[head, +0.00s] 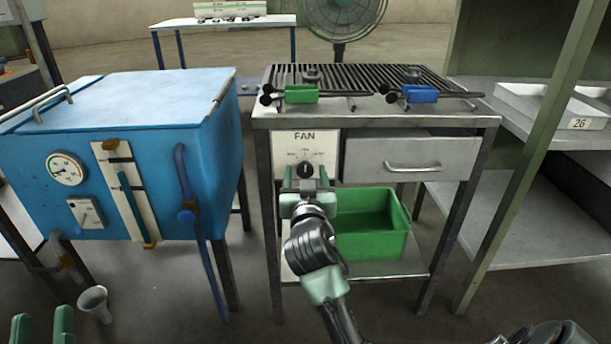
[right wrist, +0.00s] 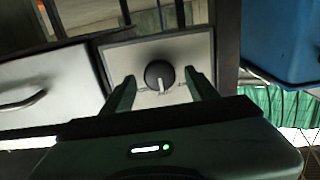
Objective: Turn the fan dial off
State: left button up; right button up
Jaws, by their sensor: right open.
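The fan dial (head: 305,170) is a round black knob on a pale panel (head: 285,143) marked FAN, at the left of the metal bench's front. Small marks around it are too small to read. In the right wrist view, which is upside down, the dial (right wrist: 158,73) shows a light pointer toward the picture's bottom, so toward the panel's top. My right gripper (head: 306,186) is open in front of the panel. In the right wrist view its fingers (right wrist: 160,82) stand on either side of the dial, with gaps. My left gripper (head: 42,322) is open and empty at the bottom left.
A drawer (head: 375,158) is right of the panel. A green bin (head: 375,250) stands on the shelf below. Tongs with green (head: 300,94) and blue (head: 420,94) grips lie on top. A blue furnace box (head: 140,100) stands left, with floor between.

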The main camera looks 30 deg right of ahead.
grip_shut()
